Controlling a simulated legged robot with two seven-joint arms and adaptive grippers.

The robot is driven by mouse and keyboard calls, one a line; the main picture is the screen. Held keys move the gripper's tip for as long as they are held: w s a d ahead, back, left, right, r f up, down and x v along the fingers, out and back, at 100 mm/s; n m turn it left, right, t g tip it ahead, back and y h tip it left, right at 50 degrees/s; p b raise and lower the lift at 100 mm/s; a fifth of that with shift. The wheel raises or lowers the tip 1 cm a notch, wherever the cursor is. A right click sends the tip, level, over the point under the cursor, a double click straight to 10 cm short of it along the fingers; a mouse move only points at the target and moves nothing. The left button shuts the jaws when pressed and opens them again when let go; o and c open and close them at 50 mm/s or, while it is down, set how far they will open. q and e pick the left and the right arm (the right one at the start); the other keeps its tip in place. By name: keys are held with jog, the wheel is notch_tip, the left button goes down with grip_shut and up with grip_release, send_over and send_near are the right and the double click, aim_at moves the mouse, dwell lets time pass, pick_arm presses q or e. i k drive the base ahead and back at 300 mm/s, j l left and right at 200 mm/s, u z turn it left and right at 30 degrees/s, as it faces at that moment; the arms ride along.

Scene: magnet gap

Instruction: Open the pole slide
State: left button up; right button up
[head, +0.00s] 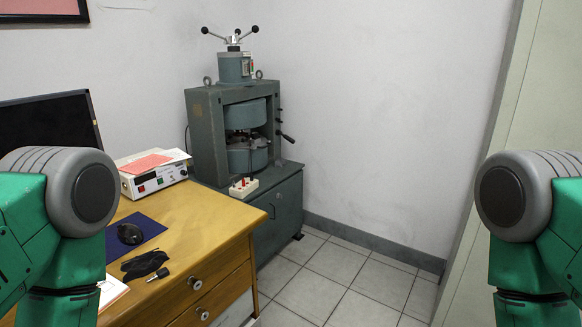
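A grey-green electromagnet machine (205,131) stands in the corner on a matching cabinet (283,204). Its two round poles, an upper one (246,113) and a lower one (248,158), face each other with a dark gap between them. A spoked handwheel (233,37) with dark ball ends sits on top. A dark lever handle (287,137) sticks out on its right side. I cannot tell which part is the pole slide. My green and grey arms show at the left and right edges, far from the machine. Neither gripper is in view.
A wooden desk (190,240) with drawers fills the lower left, holding a power supply box (153,179), a mouse (130,233) on a blue pad and a dark cloth-like item (145,264). A monitor (50,123) stands behind. Tiled floor (335,290) is clear on the right, beside a pale door or panel (535,90).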

aim_at(258, 141)
jog(key=i+l+u, duration=0.15)
jog(key=i+l, duration=1.3)
jog(key=i, duration=0.1)
